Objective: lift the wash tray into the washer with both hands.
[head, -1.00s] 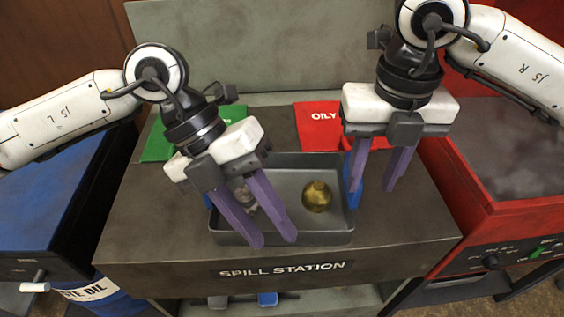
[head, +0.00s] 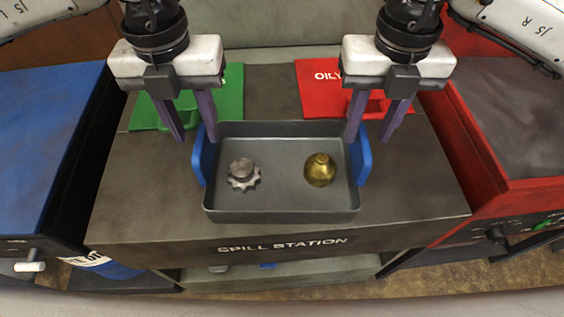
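The grey wash tray (head: 281,208) rests on the spill station top, with a blue left handle (head: 197,168) and a blue right handle (head: 364,165). My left gripper (head: 196,139) is open and empty, fingers pointing down near the far end of the left handle. My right gripper (head: 368,139) is open and empty near the far end of the right handle. Their exact height above the handles is hard to tell. I cannot identify the washer for sure.
The spill station (head: 135,205) stands between a blue-topped unit (head: 40,150) and a red unit (head: 510,205) with a control panel. A green item (head: 230,92) and a red item (head: 315,92) lie behind the tray. Bare bench shows on both sides of the tray.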

